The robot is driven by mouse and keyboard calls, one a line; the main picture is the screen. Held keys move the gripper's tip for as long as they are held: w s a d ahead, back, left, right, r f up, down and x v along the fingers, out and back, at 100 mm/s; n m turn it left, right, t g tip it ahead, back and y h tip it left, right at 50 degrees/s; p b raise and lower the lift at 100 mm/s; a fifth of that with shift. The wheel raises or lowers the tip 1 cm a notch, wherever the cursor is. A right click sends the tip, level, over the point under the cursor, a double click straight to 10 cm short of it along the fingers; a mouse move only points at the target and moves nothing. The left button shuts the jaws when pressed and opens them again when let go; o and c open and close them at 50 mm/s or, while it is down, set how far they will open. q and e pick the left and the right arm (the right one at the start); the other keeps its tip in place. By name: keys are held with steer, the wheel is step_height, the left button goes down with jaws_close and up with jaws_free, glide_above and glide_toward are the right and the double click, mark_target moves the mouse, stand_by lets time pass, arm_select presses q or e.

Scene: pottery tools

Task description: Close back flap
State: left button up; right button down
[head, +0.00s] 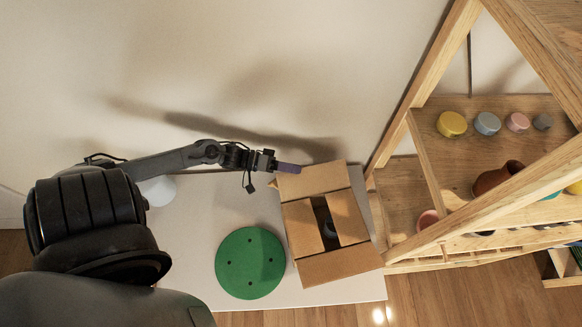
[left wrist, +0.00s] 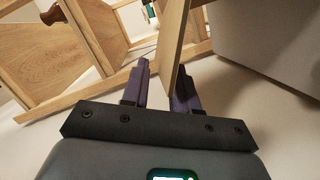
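A cardboard box (head: 290,246) stands on the right part of the white table. Its back flap (head: 318,179) sticks out toward the wall. The left and right side flaps are folded inward, with a dark gap between them where a small dark object (head: 329,231) shows. The front flap (head: 341,266) lies outward. My left gripper (head: 288,168) is at the left end of the back flap. In the left wrist view its two purple fingers (left wrist: 160,88) are apart, with a brown panel, apparently the flap (left wrist: 175,55), between them, nearer the right finger. My right gripper is not in view.
A green round disc (head: 250,263) lies on the table (head: 190,235) left of the box. A wooden shelf (head: 430,175) with several small pots stands close to the box's right. A wall (head: 250,70) runs behind the table. A pale round object (head: 157,190) is at the table's left.

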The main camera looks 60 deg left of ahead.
arm_select(q)
jaws_close()
stand_by(1.4)
